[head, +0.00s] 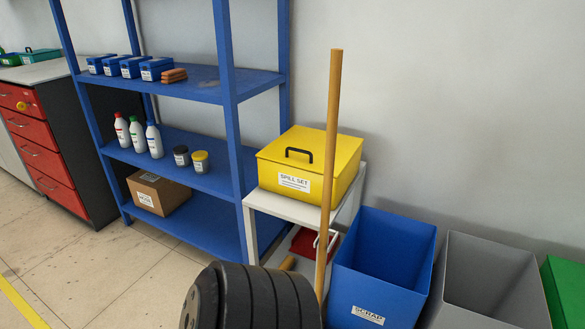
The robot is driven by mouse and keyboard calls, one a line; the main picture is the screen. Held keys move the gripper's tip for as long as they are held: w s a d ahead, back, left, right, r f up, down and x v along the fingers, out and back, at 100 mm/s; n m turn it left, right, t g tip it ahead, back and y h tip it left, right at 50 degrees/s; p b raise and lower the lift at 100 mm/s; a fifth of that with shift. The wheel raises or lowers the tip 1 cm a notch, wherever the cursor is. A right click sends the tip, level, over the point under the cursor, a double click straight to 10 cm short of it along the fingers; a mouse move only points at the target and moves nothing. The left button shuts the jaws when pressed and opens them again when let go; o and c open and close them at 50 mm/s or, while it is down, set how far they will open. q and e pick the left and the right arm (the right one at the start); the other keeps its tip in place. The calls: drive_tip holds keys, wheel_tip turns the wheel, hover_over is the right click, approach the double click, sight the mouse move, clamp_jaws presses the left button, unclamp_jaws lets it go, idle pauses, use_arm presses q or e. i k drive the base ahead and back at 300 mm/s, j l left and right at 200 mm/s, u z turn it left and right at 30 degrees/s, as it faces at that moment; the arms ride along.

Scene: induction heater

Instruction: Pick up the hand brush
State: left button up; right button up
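A short light wooden handle (287,263) shows low in the head view, under the white stand and left of a red dustpan (304,242). It looks like the hand brush's handle, but the bristle end cannot be made out. Its lower part is hidden behind a dark ribbed shape at the bottom middle. The dustpan has a pale looped handle and is partly covered by a long upright wooden pole. Neither of my grippers can be seen in this view.
The long wooden pole (332,130) stands before the white stand (262,203) bearing a yellow spill box (330,170). A blue scrap bin (375,285) and a grey bin (490,310) stand right. Blue shelving (200,180) is left. Floor at lower left is clear.

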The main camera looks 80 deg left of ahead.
sight(289, 262)
drive_tip(key=u, duration=2.5)
